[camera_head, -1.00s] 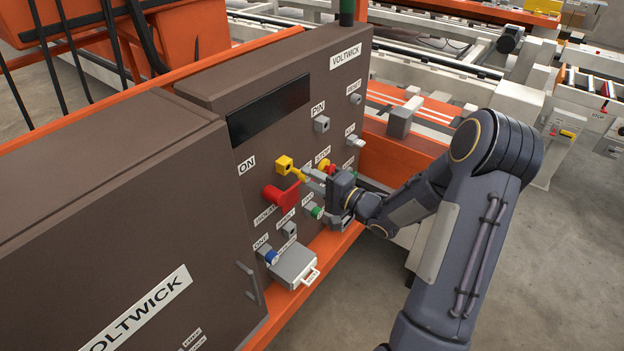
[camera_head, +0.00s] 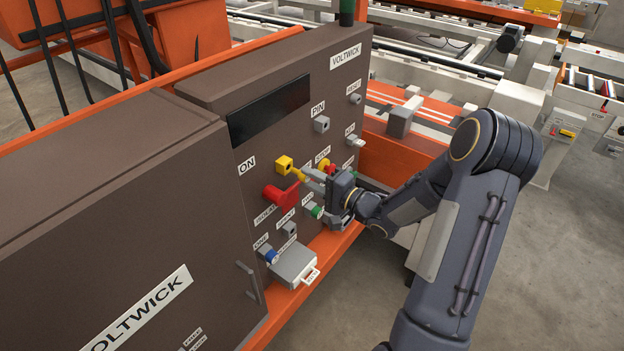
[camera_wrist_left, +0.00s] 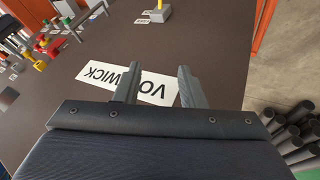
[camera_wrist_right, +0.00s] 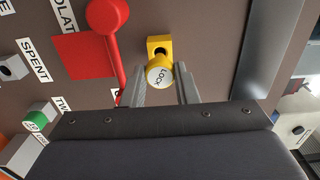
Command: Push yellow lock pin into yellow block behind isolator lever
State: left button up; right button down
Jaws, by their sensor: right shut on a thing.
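The yellow block (camera_head: 284,164) stands on the brown panel above the red isolator lever (camera_head: 282,196). The yellow lock pin (camera_head: 300,175) lies between the block and my right gripper (camera_head: 318,181). In the right wrist view, the pin's round end marked LOCK (camera_wrist_right: 160,74) sits between the fingertips of my right gripper (camera_wrist_right: 161,80), which is shut on it. The block (camera_wrist_right: 159,44) is just beyond it, with part of its dark hole showing. Whether the pin's tip is in the hole is hidden. My left gripper (camera_wrist_left: 157,80) is open and empty over the panel.
The red lever (camera_wrist_right: 110,40) stands close to the left of the pin in the right wrist view. Several buttons and a green-tipped knob (camera_head: 316,212) surround my right gripper. A grey box (camera_head: 295,264) sits below. The left cabinet's front (camera_head: 80,270) is mostly clear.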

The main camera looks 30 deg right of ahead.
aim_at(308, 178)
jog(key=shift+x, duration=1.9)
jog(key=c, duration=1.1)
grip_release()
jog(key=shift+o, duration=0.2)
jog(key=shift+s+d+f+b, duration=0.1)
jog(key=shift+s+d+b, duration=0.2)
jog(key=shift+s, duration=0.15)
jog(key=b+v, duration=0.1)
jog(key=v, duration=0.5)
jog(key=shift+s, duration=0.4)
